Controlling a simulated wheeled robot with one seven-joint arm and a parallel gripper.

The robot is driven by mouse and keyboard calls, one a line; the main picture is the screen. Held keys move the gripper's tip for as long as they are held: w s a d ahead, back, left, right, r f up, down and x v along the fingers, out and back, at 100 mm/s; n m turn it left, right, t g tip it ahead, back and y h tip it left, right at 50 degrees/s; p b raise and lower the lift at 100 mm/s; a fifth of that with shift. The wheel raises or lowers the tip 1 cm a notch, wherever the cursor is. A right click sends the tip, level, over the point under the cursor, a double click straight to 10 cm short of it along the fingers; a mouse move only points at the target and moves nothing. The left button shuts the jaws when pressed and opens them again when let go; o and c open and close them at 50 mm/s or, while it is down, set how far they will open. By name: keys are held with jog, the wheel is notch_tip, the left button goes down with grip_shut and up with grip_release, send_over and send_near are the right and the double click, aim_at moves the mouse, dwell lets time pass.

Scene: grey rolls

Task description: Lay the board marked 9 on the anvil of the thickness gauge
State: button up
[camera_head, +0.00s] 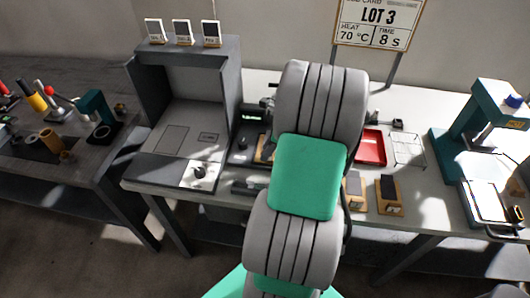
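Another wooden piece (262,150) is partly hidden behind my arm. A black device (243,146) stands just left of my arm, partly covered; I cannot tell whether it is the thickness gauge. My arm crosses the middle of the view, and I cannot make out my gripper.
A grey open-fronted booth (141,85) with a knob stands left, three small cards on top. A red tray (371,147) and a wire rack (407,149) lie right of my arm. A teal press (464,127) stands far right. A LOT 3 sign (378,22) stands behind.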

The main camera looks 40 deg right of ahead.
jog(key=p+v, duration=0.1)
jog(key=v, duration=0.9)
jog(key=w+a+r+n+h, duration=0.1)
jog(key=w+a+r+n, duration=0.1)
jog(key=a+n, duration=0.65)
jog(key=w+a+r+n+h, duration=0.1)
jog(key=w+a+r+n, duration=0.1)
jog(key=a+n, duration=0.65)
jog(key=s+a+n, duration=0.3)
jog(key=a+n, duration=0.2)
jog(key=a, duration=0.1)
jog(key=s+a+n, duration=0.3)
jog(key=a+n, duration=0.3)
jog(key=a, duration=0.1)
jog(key=shift+a+f+n+h, duration=0.25)
jog(key=shift+f+n+h, duration=0.05)
jog(key=shift+f+h, duration=0.15)
